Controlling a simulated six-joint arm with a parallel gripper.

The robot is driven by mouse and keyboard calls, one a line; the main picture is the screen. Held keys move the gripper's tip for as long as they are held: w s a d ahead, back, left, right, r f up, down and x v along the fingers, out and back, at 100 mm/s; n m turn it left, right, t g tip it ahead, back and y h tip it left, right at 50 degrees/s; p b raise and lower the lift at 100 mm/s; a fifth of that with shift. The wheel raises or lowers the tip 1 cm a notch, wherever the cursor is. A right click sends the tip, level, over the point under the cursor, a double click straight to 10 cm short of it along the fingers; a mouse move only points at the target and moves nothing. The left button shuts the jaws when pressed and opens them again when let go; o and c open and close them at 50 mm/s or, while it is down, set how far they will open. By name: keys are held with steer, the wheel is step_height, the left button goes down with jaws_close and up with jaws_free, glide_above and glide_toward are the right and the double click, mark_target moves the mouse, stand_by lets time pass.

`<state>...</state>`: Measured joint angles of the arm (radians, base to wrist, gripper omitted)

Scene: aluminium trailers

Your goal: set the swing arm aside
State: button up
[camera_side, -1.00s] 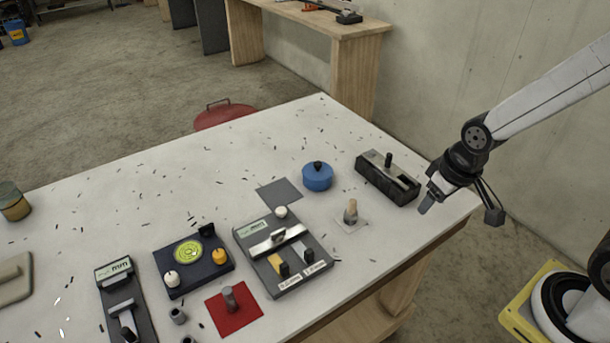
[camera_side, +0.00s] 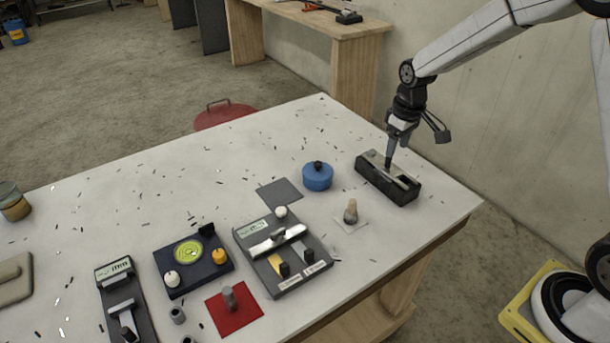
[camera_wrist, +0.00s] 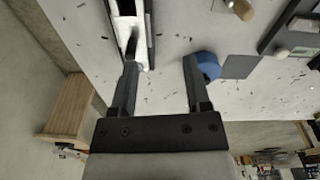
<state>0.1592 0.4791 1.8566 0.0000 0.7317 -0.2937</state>
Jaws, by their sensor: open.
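The dark block fixture (camera_side: 374,182) lies near the table's far right edge, with a light metal bar along its top and an upright black handle. I take this bar as the swing arm (camera_side: 401,181), though I cannot be certain. My gripper (camera_side: 389,163) is over this fixture, fingers pointing down, and hides much of the handle in the side view. In the wrist view, my gripper (camera_wrist: 160,64) is open and empty. The black handle (camera_wrist: 131,46) appears near the left finger's tip; I cannot tell whether they touch.
A blue round pot (camera_side: 317,178) stands left of the fixture, also close to the right finger in the wrist view (camera_wrist: 208,66). A wooden peg (camera_side: 351,213) stands in front. A grey fixture with a silver bar (camera_side: 272,245) and a red mat (camera_side: 246,317) lie nearer. A grey square is bare.

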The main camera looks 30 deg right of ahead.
glide_above(390, 162)
steer(key=shift+w+d+f+n+g, duration=0.15)
steer(key=shift+w+f+n+g, duration=0.2)
steer(key=shift+f, duration=0.45)
steer(key=shift+f, duration=3.9)
jaws_close()
